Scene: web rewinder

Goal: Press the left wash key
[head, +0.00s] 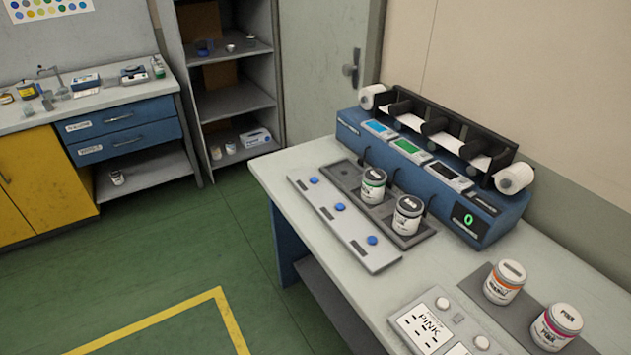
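A grey key strip (352,228) lies along the near side of the bench. It carries three round blue keys: a left one (314,180), a middle one (340,207) and a right one (372,240). Small dark labels beside them are too small to read, so I cannot confirm which is a wash key. Behind the strip stands a blue machine (440,200) with a blue left screen (380,129), a green middle screen (408,146) and a dark right screen (444,171). Neither of my grippers is in view.
A dark tray (340,170) holds a green-banded jar (373,187) and a dark-banded jar (408,215); its left place is empty. Green floor left of the bench is clear.

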